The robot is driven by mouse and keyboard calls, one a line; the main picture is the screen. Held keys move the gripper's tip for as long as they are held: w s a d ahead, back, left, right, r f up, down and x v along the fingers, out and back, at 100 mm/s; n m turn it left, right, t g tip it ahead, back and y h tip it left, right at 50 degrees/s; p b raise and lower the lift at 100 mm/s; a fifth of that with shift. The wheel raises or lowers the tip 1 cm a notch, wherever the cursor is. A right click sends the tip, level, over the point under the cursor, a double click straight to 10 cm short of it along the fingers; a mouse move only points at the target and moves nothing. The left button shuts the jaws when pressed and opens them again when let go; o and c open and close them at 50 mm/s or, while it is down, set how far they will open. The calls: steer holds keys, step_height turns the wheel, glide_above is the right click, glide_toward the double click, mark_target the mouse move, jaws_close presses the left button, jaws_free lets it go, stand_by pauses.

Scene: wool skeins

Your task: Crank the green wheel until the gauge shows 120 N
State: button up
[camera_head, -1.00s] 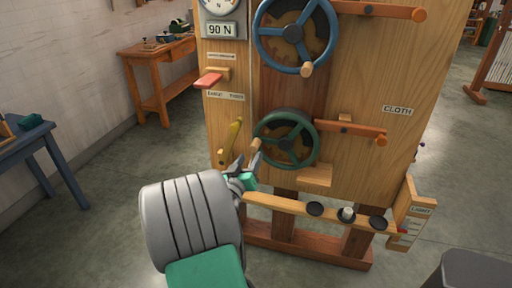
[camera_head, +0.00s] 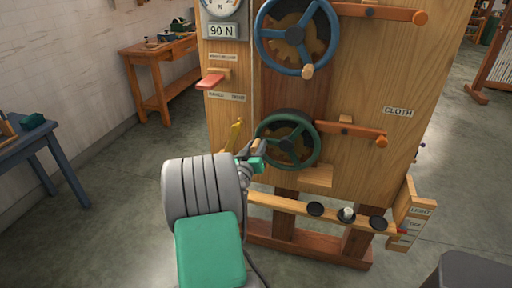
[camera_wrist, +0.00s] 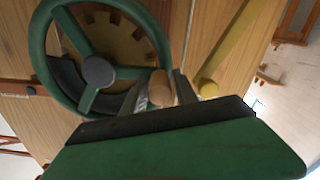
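The green wheel (camera_head: 317,150) is on the lower part of the wooden machine. Its wooden crank knob sits at the wheel's lower left in the head view, largely hidden by my gripper (camera_head: 257,150). In the wrist view the knob (camera_wrist: 160,88) stands between the two fingers of my gripper (camera_wrist: 161,95), near the green wheel's rim (camera_wrist: 160,33). The fingers are apart, one on each side of the knob; firm contact does not show. The gauge (camera_head: 221,8) is cut by the top edge, and its readout (camera_head: 222,31) shows 90 N.
A blue wheel (camera_head: 331,40) with its own knob is above. A yellow lever (camera_head: 237,132) is close left of the green wheel. A red lever (camera_head: 210,83) is higher left. An orange-tipped arm (camera_head: 355,130) is at right, and a wooden rail (camera_head: 285,204) runs below.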

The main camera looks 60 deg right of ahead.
jaws_close()
stand_by(1.1)
